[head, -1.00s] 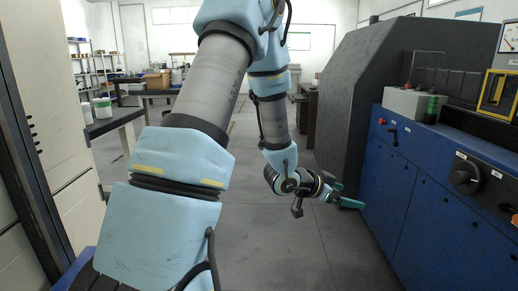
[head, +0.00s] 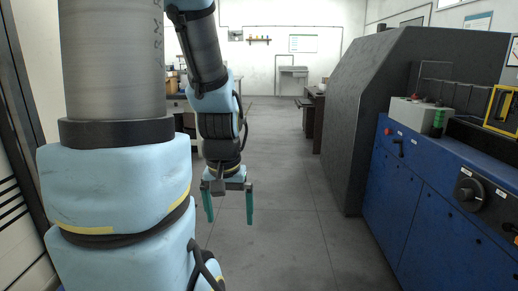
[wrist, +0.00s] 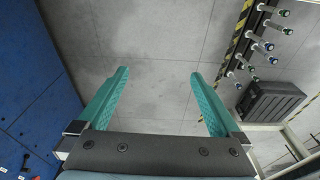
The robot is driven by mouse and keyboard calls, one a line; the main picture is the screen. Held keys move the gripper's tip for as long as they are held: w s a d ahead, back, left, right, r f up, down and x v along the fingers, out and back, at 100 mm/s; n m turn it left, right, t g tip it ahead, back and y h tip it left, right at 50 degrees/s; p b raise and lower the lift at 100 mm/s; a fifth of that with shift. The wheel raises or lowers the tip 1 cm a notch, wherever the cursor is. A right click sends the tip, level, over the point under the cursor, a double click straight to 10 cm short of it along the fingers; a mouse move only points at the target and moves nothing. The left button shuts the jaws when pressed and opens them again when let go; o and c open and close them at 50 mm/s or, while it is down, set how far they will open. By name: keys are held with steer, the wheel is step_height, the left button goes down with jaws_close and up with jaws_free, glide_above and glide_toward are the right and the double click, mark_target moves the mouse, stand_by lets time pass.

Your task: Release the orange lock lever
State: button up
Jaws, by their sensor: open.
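I cannot make out the orange lock lever in either current view. A blue machine cabinet (head: 395,205) stands at the right in the head view, and a blue panel (wrist: 32,65) shows along the left of the wrist view. My gripper (head: 229,212) hangs in the aisle left of the cabinet, clear of it, with its teal fingers pointing down. It is open and empty; in the wrist view only floor shows between its fingers (wrist: 160,78).
The cabinet carries a black round knob (head: 468,191), a small black lever (head: 397,146) and a grey control box (head: 412,112). A large dark grey housing (head: 395,85) stands behind it. The wrist view shows a tool rack (wrist: 262,42) and black case (wrist: 272,99). Aisle floor (head: 290,215) is clear.

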step_height(320, 180, up, 10)
steer(key=p, duration=0.8)
steer(key=shift+r+p, duration=0.15)
steer(key=shift+p, duration=0.15)
